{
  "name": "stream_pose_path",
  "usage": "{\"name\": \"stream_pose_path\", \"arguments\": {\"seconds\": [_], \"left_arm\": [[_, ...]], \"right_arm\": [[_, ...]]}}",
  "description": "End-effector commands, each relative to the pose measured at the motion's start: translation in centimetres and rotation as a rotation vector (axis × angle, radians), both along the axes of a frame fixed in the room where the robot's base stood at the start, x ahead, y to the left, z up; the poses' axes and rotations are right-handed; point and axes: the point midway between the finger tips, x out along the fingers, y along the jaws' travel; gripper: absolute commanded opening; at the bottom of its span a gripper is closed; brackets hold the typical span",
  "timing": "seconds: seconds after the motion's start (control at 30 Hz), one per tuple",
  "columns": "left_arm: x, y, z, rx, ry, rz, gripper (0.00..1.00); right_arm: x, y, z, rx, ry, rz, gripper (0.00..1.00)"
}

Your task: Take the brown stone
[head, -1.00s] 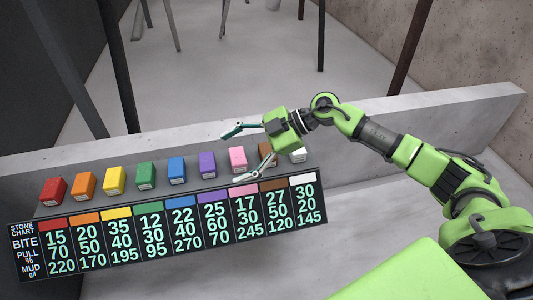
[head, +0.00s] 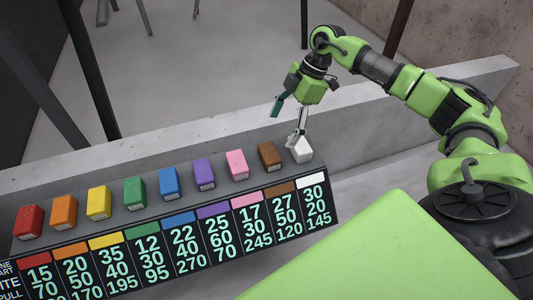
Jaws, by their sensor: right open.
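The brown stone (head: 270,155) sits on the grey slab (head: 130,165), second from the right in the row, between the pink stone (head: 237,165) and the white stone (head: 300,150). My right gripper (head: 287,125) is open and empty above and just behind the brown and white stones. One finger points down close to the white stone; I cannot tell if it touches. The other finger is off to the left, behind the brown stone. My left gripper is not in view.
Red (head: 28,221), orange, yellow, green, blue and purple (head: 204,173) stones stand to the left, spaced apart. A stone chart (head: 180,240) with numbers runs along the slab's front. Metal legs (head: 92,75) stand behind the slab.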

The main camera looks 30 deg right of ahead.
Motion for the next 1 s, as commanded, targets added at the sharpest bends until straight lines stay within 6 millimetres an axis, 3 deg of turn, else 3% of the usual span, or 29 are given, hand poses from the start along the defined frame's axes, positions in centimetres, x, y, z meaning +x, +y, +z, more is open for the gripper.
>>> {"name": "stream_pose_path", "arguments": {"seconds": [0.03,0.2,0.47,0.67,0.8,1.0], "left_arm": [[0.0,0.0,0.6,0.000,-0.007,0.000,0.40],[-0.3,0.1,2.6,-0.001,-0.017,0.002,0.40],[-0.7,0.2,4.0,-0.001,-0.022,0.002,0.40],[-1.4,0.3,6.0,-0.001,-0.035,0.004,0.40],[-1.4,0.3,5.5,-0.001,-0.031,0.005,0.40],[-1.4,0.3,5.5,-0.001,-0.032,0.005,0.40]], "right_arm": [[0.1,0.6,-1.4,0.002,0.003,0.002,0.78],[0.4,1.6,-3.9,0.002,0.000,0.001,0.78],[0.4,2.3,-5.5,0.001,0.000,0.001,0.78],[0.3,3.7,-8.2,0.003,-0.001,0.003,0.78],[0.5,4.1,-9.5,0.002,-0.001,0.002,0.78],[0.5,4.2,-9.7,0.002,-0.002,0.001,0.78]]}}
